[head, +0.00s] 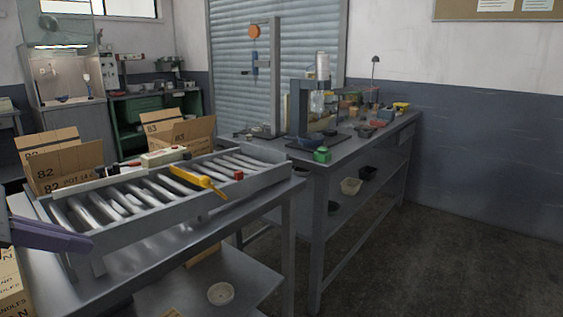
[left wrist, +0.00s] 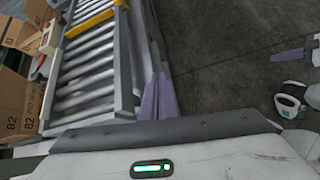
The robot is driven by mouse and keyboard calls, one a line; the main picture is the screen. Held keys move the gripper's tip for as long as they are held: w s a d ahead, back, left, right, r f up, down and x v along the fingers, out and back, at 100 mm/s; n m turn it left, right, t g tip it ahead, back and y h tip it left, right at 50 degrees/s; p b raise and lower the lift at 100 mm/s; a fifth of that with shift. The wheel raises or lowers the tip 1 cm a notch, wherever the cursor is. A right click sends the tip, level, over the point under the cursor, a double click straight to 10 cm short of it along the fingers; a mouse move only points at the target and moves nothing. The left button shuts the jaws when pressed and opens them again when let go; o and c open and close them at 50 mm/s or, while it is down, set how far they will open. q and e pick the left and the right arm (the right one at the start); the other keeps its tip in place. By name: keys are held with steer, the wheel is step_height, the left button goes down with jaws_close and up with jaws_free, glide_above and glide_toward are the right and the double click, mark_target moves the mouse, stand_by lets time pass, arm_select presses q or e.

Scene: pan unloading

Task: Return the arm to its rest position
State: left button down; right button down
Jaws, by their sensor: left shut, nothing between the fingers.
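My left gripper (head: 82,242) comes in at the left edge of the head view, beside the near left end of the roller conveyor (head: 150,232). Its purple fingers are shut and empty. In the left wrist view the closed fingers (left wrist: 160,98) lie next to the conveyor's side rail, over the dark floor. Whether they touch the rail is not clear. A purple finger-like part (left wrist: 287,55) shows at the right edge of the left wrist view, beside white parts that look like my right arm. Its opening cannot be made out. The right gripper is not in the head view.
Cardboard boxes (head: 65,165) stand behind the conveyor. A yellow-handled tool (head: 195,179) lies across its rollers. A workbench (head: 345,142) with a press and several small items stands at centre right. The floor (head: 440,255) at right is clear.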

arm_select(q)
steer(key=d+f+n+t+h, duration=0.1)
steer(key=d+f+n+h, duration=0.2)
steer(key=d+n+h, duration=0.4)
steer(key=d+f+n+t+h, duration=0.2)
steer(key=d+f+n+h, duration=0.15)
steer(key=d, duration=0.45)
steer(key=s+a+f+n+t+y, duration=0.1)
steer(key=a+f+n+t+y, duration=0.1)
steer(key=f+n+y, duration=0.7)
steer(key=s+a+f+n+t+y, duration=0.1)
steer(key=a+f+n+t+y, duration=0.15)
steer(key=f+n, duration=1.2)
steer(key=s+d+f+n+g, duration=0.2)
steer(key=s+f+n+g, duration=0.1)
steer(key=s+f, duration=0.4)
steer(key=s+d+f+n+g+y, duration=0.1)
steer(key=s+d+f+n+g, duration=0.2)
steer(key=s+f+n, duration=0.3)
steer(key=s+f+g, duration=0.1)
steer(key=s+f, duration=0.1)
steer(key=s, duration=0.1)
steer(key=shift+d+f+n+y, duration=0.25)
steer(key=shift+n+y, duration=0.05)
